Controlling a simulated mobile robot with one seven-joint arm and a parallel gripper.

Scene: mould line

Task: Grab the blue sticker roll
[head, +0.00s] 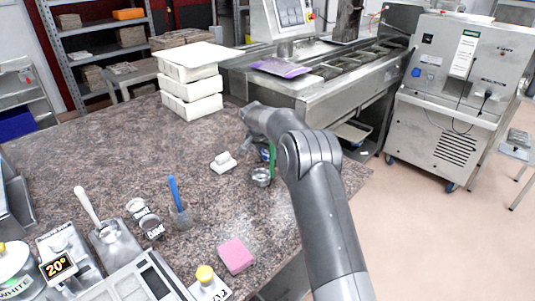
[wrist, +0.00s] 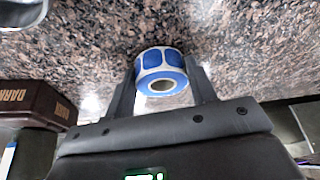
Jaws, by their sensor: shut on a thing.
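The blue sticker roll (wrist: 160,68) is white with blue labels and shows in the wrist view between the two fingers of my gripper (wrist: 161,82). The fingers stand against its left and right sides, and my gripper is shut on it. The roll's open core faces my gripper. In the head view a small blue part of the roll (head: 265,154) shows beside my arm. My arm hides the rest of it and most of the gripper there. I cannot tell whether the roll touches the granite counter.
A metal tin (head: 261,178) and a white block-like item (head: 223,162) stand close by on the granite counter (head: 120,155). White stacked boxes (head: 190,85) stand behind. A dark brown box (wrist: 38,103) shows at left in the wrist view.

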